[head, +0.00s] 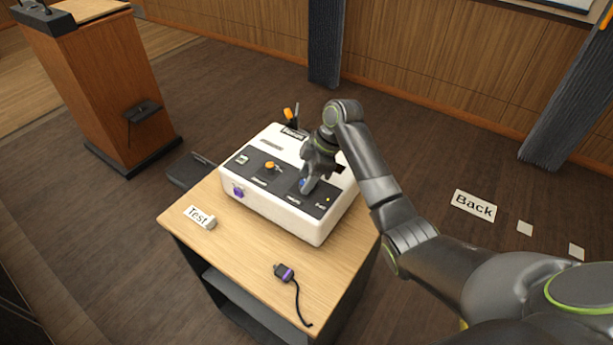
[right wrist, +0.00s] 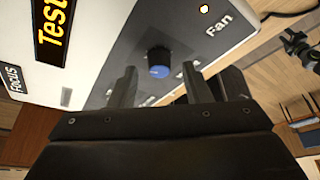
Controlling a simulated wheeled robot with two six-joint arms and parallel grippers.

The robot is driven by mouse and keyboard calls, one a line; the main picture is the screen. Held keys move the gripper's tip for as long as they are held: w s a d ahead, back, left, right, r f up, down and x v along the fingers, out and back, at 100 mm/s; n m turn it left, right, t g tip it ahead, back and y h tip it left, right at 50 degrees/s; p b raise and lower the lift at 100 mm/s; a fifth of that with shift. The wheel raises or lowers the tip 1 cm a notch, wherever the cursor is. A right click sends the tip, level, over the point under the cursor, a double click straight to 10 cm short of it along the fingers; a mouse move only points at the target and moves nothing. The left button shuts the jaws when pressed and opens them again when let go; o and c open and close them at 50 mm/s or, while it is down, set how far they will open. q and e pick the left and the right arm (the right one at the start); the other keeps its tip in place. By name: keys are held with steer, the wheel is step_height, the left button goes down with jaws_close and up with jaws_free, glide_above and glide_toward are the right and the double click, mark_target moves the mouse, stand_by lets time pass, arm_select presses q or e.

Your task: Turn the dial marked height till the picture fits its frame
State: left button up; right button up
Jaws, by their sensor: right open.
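A white box with dark top panels (head: 284,223) stands on the small wooden table. A dial with a blue cap (head: 304,184) is on its near right panel; it also shows in the right wrist view (right wrist: 159,62). My right gripper (head: 309,182) is over this dial, pointing down, open. In the right wrist view its two fingers (right wrist: 159,86) stand on either side of the dial, with gaps between. The label by the dial is too small or partly hidden to read. An orange knob (head: 270,167) sits on the left panel. My left gripper is out of view.
A purple knob (head: 238,191) is on the box's front side. A lectern (head: 105,90) stands left. A screen edge (head: 580,4) shows top right; its picture is unseen.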

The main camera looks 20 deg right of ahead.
steer(key=shift+a+f, duration=0.1)
steer(key=shift+f, duration=0.3)
steer(key=shift+c, duration=0.4)
jaws_close()
steer(key=shift+w+n+g, duration=0.15)
steer(key=shift+n+g, duration=0.45)
steer(key=shift+n, duration=1)
steer(key=shift+o, duration=0.4)
jaws_free()
